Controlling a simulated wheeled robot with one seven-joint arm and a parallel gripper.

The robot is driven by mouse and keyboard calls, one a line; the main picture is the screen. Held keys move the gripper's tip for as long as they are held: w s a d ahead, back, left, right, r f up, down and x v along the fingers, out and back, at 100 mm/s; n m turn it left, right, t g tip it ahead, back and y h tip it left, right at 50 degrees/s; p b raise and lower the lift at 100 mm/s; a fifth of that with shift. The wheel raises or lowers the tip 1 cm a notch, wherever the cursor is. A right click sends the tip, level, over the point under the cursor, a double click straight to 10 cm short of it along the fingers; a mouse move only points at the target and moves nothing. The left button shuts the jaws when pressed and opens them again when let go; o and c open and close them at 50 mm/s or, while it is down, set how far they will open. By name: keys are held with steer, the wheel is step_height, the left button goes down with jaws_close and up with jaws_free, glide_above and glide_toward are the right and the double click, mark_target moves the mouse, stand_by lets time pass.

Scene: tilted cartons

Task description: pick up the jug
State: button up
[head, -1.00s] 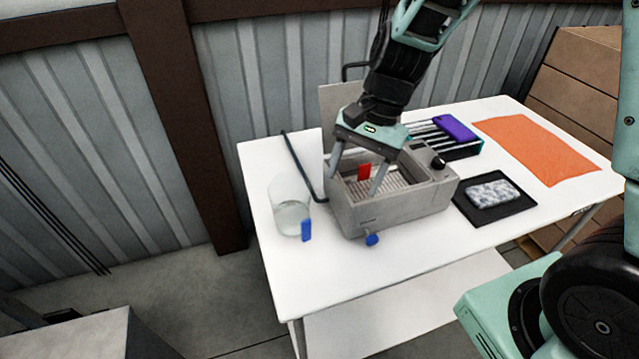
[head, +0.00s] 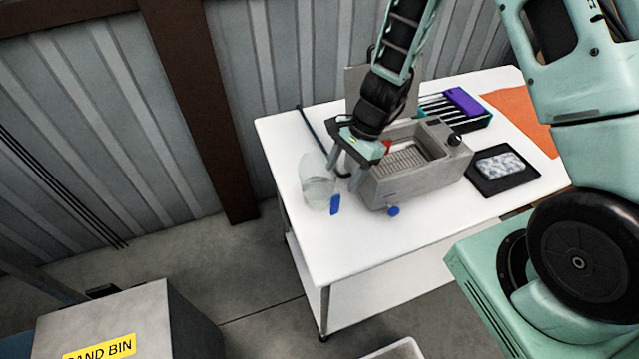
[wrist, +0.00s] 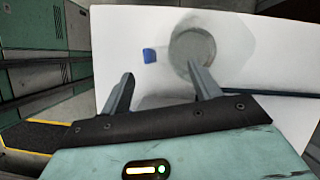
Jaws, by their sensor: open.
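The jug (head: 318,190) is clear, with a blue handle (head: 335,205), and stands upright on the left part of the white table. In the wrist view the jug (wrist: 192,48) shows from above, beyond my fingertips, with its blue handle to its left. My gripper (head: 345,177) is open and empty. In the head view it hangs just right of the jug, over the left end of the grey fryer-like box. In the wrist view my gripper (wrist: 166,85) has its two fingers spread apart, and its right finger overlaps the jug's near edge in the picture.
The grey box (head: 400,185) with a red part and a blue knob stands right of the jug. A black mat (head: 520,180) with a patterned block lies further right. The table (head: 345,250) is clear in front.

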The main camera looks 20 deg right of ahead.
mark_target(335, 189)
steer(key=shift+p+x, duration=0.85)
steer(key=shift+x, duration=2)
steer(key=shift+s, duration=0.1)
jaws_close()
